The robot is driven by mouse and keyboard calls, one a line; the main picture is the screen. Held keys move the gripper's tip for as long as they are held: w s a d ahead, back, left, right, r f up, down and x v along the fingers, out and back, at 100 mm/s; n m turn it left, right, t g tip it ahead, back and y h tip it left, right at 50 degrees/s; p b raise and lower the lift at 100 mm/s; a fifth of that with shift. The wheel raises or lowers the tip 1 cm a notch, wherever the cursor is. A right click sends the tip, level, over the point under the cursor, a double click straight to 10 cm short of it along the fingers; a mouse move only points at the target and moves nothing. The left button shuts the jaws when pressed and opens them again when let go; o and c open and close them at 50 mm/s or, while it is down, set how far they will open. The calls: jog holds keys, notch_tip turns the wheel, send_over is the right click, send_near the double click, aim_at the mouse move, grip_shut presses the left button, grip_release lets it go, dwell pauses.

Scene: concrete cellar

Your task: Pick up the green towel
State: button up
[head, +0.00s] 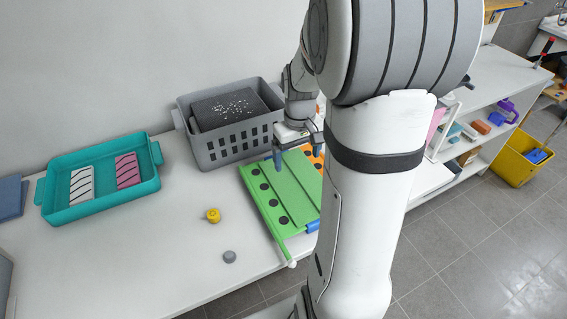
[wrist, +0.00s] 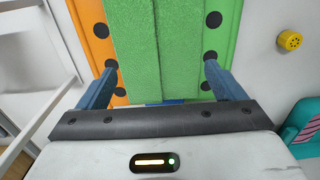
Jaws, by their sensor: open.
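The green towel (wrist: 160,45) lies folded in a long strip on a flat board, with a crease along its length. It also shows in the head view (head: 291,189), its right part hidden behind my arm. The board (wrist: 228,25) is green on one side and orange on the other, with black dots along both edges. My gripper (wrist: 160,72) is open and empty, its blue fingers apart near the towel's two long sides. In the head view my gripper (head: 297,151) is over the board's far part. I cannot tell whether the fingers touch the towel.
A grey basket (head: 205,152) holding a dark speckled box stands behind the board. A teal tray (head: 62,212) with white and pink pieces is at left. A yellow knob-like piece (head: 213,215) and a small grey disc (head: 229,256) lie on the table. The front left table is clear.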

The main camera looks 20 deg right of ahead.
aim_at(298, 180)
jog(key=f, duration=0.8)
jog(key=shift+s+d+p, duration=0.15)
jog(key=shift+s+p, duration=0.15)
jog(key=shift+p, duration=0.05)
jog(key=c, duration=1.1)
